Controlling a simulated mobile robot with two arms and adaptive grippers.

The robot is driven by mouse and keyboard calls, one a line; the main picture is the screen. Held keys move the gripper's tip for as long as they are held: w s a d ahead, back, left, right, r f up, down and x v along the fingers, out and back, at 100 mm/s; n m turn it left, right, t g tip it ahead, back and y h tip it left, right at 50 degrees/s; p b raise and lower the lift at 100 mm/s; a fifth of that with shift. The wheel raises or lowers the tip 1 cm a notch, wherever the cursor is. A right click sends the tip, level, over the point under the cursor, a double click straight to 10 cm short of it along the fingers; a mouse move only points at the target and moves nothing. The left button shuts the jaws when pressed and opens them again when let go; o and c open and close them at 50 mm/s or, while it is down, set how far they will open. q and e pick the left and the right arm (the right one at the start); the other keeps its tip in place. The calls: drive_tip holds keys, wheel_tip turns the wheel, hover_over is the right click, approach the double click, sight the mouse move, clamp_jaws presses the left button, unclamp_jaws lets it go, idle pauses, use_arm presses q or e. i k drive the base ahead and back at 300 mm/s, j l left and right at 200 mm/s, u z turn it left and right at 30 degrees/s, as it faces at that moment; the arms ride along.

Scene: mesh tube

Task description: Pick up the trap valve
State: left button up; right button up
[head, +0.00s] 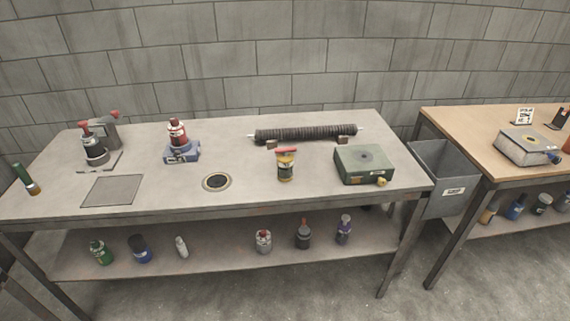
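I cannot tell for certain which item is the trap valve. On the grey table (250,198) stands a small dark green and yellow fitting with a red top (286,164), upright near the middle right. A red and dark fitting (178,134) stands upright on a blue base (183,153). A black and grey fitting with a red top (95,149) stands at the back left in front of a grey bracket. Neither of my grippers is in the head view.
A black ribbed tube (305,133) lies on supports at the back. A green box (364,164) sits right, a ringed hole (216,182) lies centrally. Several bottles stand on the lower shelf (210,262). A grey bin (440,182) stands between this table and a wooden-topped one (460,130).

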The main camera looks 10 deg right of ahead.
sight(284, 165)
drive_tip(key=i+j, duration=0.7)
drive_tip(key=j, duration=0.1)
